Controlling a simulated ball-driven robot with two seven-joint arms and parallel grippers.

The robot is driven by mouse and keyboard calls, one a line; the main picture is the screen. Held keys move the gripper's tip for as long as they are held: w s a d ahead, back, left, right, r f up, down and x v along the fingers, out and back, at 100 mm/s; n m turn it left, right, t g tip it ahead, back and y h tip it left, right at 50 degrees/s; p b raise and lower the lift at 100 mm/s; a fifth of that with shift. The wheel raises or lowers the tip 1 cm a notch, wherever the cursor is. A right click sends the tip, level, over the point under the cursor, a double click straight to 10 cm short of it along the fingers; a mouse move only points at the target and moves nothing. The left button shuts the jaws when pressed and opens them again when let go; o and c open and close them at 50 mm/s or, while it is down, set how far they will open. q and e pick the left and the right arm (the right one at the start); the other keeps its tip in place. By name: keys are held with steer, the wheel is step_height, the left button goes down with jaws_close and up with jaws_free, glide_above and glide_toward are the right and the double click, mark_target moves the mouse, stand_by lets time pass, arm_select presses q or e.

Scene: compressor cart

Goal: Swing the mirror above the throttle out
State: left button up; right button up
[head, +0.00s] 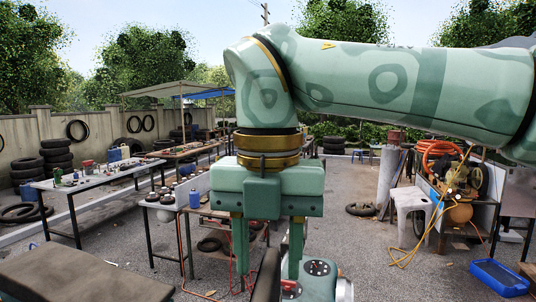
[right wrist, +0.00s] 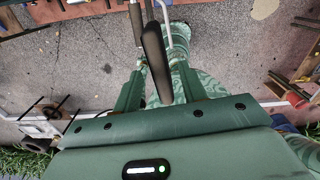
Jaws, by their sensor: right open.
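The mirror (right wrist: 154,55) shows in the right wrist view as a dark, narrow shape, nearly edge-on, with a grey stalk (right wrist: 166,12) beside its top. In the head view its dark housing (head: 268,277) stands at the bottom centre. My right gripper (head: 267,284) is open and points down, with one finger on each side of the mirror. In the right wrist view the gripper (right wrist: 160,72) also straddles it; I cannot tell whether a finger touches. A dark handlebar grip (right wrist: 136,22), probably the throttle, lies just left of the mirror. My left gripper is out of view.
A dark padded seat (head: 75,275) fills the lower left. A green body with a round dial panel (head: 320,268) sits right of the fingers. A work table (head: 95,180), a white stool (head: 411,203), a compressor (head: 455,185) and a blue tray (head: 498,278) stand farther off.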

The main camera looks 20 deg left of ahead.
step_height(320, 180, up, 12)
steer(key=p, duration=0.3)
steer(key=shift+f+p, duration=0.2)
steer(key=shift+p, duration=0.1)
steer(key=shift+s, duration=0.1)
